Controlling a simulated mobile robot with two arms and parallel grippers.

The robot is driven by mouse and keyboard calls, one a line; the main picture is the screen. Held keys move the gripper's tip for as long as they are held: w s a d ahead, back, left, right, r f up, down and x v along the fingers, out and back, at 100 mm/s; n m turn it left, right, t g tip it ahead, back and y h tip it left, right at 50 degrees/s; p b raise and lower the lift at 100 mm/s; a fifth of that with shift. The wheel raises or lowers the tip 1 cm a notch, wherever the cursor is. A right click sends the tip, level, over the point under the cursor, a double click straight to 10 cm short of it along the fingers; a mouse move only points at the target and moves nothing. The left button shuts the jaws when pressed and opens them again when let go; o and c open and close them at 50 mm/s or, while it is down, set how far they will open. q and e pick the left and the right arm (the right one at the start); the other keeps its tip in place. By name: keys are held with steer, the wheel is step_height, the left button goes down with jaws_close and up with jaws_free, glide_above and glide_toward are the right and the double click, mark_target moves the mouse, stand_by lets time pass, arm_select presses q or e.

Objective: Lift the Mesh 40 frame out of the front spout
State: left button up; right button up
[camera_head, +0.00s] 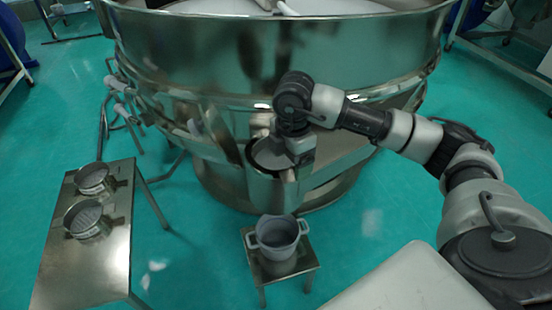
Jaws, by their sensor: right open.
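The big steel vibrating sieve (200,60) stands in the middle of the view. Its front spout (248,172) opens toward me, and a round grey mesh frame (268,157) sits in it. I cannot read a label on it. My right gripper (290,158) reaches in from the right and points down at the right part of this frame. It is open. The gripper hides part of the frame, and I cannot tell whether the fingers touch it. My left gripper is out of view.
A steel table (85,268) at the left holds two round mesh frames, one behind (92,178) and one in front (84,218). A grey two-handled pot (278,238) stands on a small stool (285,266) below the spout. Green floor lies clear between table and stool.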

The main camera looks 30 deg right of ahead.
mark_target(291, 174)
step_height(291, 174, down, 5)
steer(key=shift+s+f, duration=0.1)
steer(key=shift+f+b, duration=0.25)
steer(key=shift+b, duration=0.05)
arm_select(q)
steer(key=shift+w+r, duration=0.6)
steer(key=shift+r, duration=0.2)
arm_select(e)
steer(key=c, duration=1.2)
